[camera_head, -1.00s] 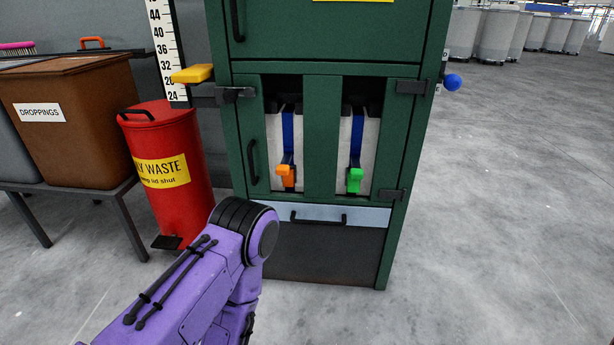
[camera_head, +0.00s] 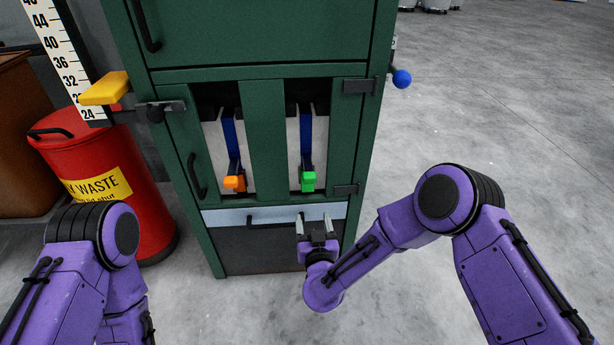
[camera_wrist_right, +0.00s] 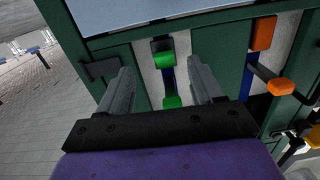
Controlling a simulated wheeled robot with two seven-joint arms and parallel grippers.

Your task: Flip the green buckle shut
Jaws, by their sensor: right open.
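The green buckle (camera_head: 308,181) sits at the lower end of a blue strap in the right opening of the green cabinet (camera_head: 268,140). My right gripper (camera_head: 316,222) is open and empty, just below the buckle in the head view. In the right wrist view, the green buckle (camera_wrist_right: 163,58) shows between and beyond the open right fingers (camera_wrist_right: 160,82), with a second green piece closer to the palm. I cannot tell whether the fingers touch it. My left arm (camera_head: 92,245) shows at the lower left, but its gripper is not in view.
An orange buckle (camera_head: 234,183) hangs on the left blue strap. A drawer handle (camera_head: 272,221) lies below, with a yellow lever (camera_head: 106,88) at left and a blue knob (camera_head: 402,78) at right.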

